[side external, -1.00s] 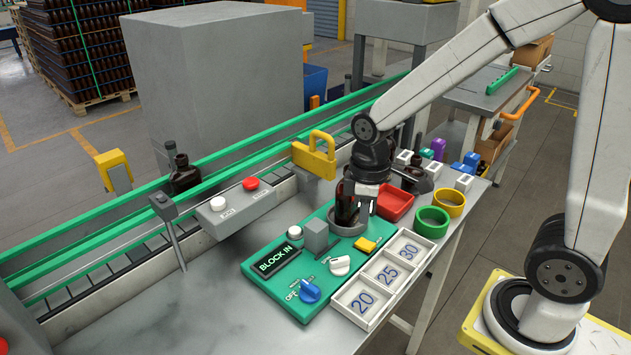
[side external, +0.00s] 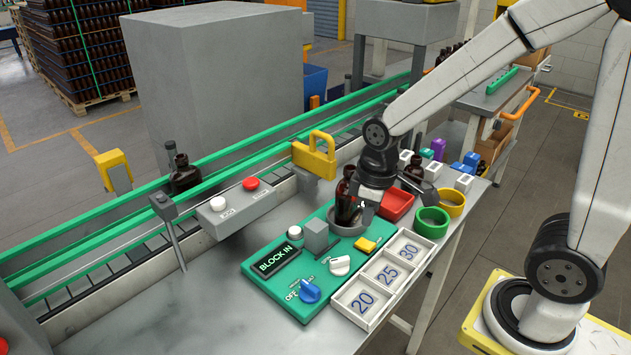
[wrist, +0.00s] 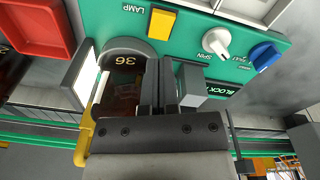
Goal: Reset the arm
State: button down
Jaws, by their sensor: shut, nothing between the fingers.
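My gripper (side external: 367,208) is shut and empty. I cannot tell whether the fingers touch the bottle.
The panel carries a grey block (side external: 315,236), a yellow switch (side external: 365,244) and knobs. A red tray (side external: 398,204), green ring (side external: 432,222) and white numbered tray (side external: 350,312) are near. Another bottle (side external: 185,175) stands on the conveyor. The front left table is clear.

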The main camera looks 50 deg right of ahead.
jog(key=s+f+m+t, duration=0.1)
jog(key=m, duration=0.1)
jog(key=s+f+m, duration=0.1)
jog(key=f+m, duration=0.1)
jog(key=shift+s+t, duration=0.15)
jog(key=shift+t, duration=0.25)
dwell(0.7)
